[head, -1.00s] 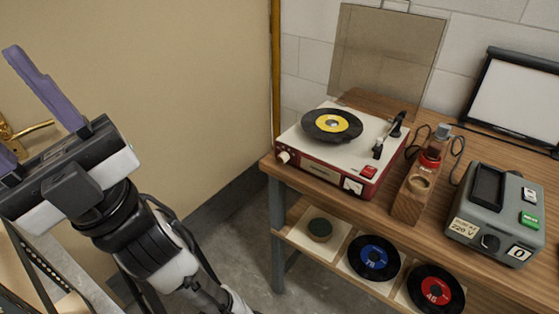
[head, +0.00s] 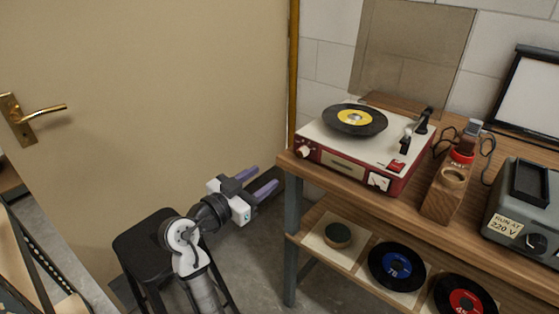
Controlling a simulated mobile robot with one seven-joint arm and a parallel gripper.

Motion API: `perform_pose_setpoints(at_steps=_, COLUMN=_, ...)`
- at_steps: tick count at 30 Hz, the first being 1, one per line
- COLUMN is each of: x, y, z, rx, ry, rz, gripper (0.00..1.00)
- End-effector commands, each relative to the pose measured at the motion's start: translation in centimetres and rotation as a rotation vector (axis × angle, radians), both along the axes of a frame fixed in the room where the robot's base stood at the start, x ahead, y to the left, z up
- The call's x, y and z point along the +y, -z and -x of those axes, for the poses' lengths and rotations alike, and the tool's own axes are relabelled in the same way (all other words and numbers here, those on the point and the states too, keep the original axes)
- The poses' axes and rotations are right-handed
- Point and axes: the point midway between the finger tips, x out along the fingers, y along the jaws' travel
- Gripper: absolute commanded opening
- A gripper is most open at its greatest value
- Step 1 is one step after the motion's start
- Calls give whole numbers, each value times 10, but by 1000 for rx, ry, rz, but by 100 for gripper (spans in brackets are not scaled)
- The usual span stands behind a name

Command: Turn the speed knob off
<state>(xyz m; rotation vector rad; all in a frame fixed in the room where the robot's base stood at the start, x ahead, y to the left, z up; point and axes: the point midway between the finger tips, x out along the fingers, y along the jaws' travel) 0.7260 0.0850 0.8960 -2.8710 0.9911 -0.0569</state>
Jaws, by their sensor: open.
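A red and cream record player (head: 345,168) stands on the wooden bench, its smoky lid raised behind it. A black record with a yellow label (head: 355,119) lies on its platter. A pale round knob (head: 304,153) is on the left of its red front, beside a grille and a small dial; I cannot read its marking. A grey box (head: 520,215) with a "RUN AT 220 V" label and a dark knob (head: 536,243) stands at the right edge, partly cut off. My gripper (head: 265,180) is open and empty, left of the bench and apart from the record player, its purple fingers pointing right.
The lower shelf (head: 322,258) holds records and a round pad. A black stool (head: 150,246) stands behind my arm. A door with a brass handle (head: 42,112) is at left.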

Motion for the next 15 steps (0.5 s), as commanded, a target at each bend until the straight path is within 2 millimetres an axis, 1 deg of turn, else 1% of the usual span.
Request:
perform_pose_setpoints(at_steps=5, x=-14, y=-1, z=-14, rx=4, ry=11, rz=0, gripper=46)
perform_pose_setpoints(at_steps=15, x=-58, y=-3, z=-71, rx=3, ry=8, rz=0, gripper=46)
